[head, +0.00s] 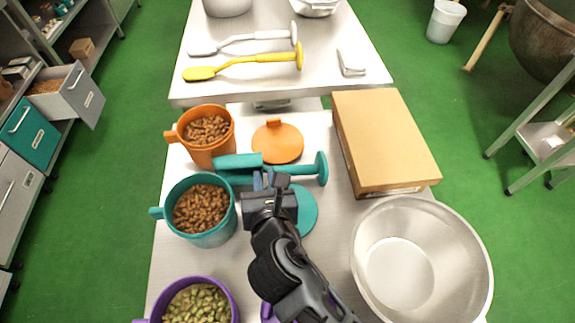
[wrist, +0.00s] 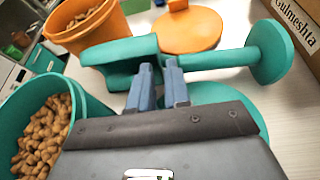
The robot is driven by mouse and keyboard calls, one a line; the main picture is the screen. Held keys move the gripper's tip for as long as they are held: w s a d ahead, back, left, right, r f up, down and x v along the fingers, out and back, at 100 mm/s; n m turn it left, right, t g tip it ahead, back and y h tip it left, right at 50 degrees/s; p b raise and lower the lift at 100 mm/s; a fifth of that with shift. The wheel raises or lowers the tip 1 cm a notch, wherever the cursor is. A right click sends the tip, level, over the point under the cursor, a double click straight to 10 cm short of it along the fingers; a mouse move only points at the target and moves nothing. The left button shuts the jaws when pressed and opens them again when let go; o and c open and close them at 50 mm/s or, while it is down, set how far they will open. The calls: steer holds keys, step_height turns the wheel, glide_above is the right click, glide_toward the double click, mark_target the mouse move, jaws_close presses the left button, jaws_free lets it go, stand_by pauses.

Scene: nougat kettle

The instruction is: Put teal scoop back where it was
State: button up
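The teal scoop (head: 300,170) lies crosswise ahead of my gripper, with its bowl at left and a round end disc at right. It fills the upper part of the wrist view (wrist: 215,59). My gripper (head: 264,182) has its two blue-grey fingers (wrist: 159,70) close together, with a narrow gap, at the neck where bowl meets handle. It appears shut on the scoop there; the exact contact is hidden.
An orange lid (head: 278,143) and a teal lid (head: 307,210) lie on the near table. A cardboard box (head: 385,135) and steel bowl (head: 405,275) stand at right, a purple cup (head: 232,300) in front. White and yellow (head: 240,66) scoops lie on the far table.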

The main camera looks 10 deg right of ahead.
steer(key=shift+x, duration=1.4)
steer(key=shift+c, duration=0.3)
jaws_close()
